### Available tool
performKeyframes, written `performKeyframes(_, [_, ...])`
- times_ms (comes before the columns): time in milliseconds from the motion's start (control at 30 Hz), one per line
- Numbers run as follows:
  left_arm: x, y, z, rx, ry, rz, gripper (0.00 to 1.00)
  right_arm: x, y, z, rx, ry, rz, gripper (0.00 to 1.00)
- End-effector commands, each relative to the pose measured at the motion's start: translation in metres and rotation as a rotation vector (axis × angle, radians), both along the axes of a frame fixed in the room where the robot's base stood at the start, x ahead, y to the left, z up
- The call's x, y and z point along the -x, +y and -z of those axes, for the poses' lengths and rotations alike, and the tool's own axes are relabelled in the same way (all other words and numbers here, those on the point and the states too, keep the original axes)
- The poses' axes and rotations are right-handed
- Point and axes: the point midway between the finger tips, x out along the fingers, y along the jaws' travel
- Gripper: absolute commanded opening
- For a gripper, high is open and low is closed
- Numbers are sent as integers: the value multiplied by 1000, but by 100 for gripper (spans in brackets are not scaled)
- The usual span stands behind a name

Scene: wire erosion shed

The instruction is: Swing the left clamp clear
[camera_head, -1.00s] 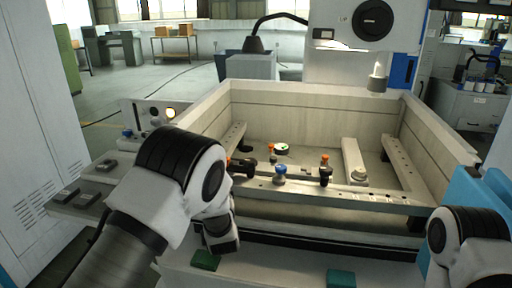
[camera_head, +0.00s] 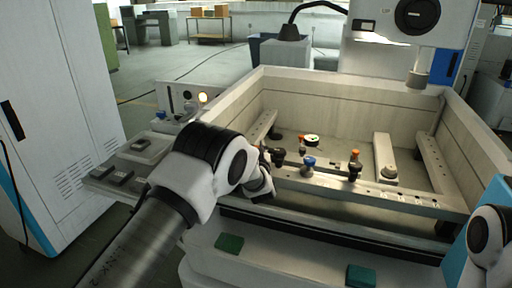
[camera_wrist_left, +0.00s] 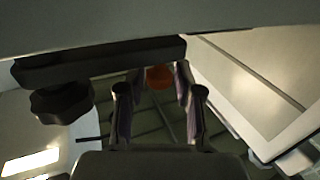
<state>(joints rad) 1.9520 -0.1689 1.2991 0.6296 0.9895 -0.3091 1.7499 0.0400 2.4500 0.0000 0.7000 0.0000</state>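The left clamp (camera_head: 278,156) shows in the head view as a dark piece on the front rail of the tank, just beyond my left wrist. Its left end is hidden by the wrist. My left gripper (camera_head: 264,192) is at the tank's front edge, mostly hidden by its own wrist. In the left wrist view my left gripper (camera_wrist_left: 159,92) has its fingers apart, with an orange knob (camera_wrist_left: 159,77) showing between or beyond the tips and gaps on both sides. Contact cannot be told. My right gripper is out of view.
On the rail stand a blue knob (camera_head: 309,162) and another orange-topped clamp (camera_head: 354,160). The tank wall (camera_head: 340,100) rises behind. Above the tank's right hangs a machine head (camera_head: 417,78). A control panel (camera_head: 180,98) stands left. A dark knob (camera_wrist_left: 62,103) shows in the left wrist view.

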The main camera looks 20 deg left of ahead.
Motion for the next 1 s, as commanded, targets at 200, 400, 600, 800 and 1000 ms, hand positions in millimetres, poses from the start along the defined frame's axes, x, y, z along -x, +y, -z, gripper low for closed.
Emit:
performKeyframes(200, [0,0,0,0,1,0,0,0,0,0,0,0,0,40])
performKeyframes(400, [-5,1,5,2,-1,59,0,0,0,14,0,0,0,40])
performKeyframes(600, [-19,-1,7,0,-4,245,0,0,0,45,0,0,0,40])
performKeyframes(800, [-29,-5,3,2,-2,375,0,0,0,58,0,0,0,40])
performKeyframes(1000, [-29,-7,1,0,4,398,0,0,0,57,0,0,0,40])
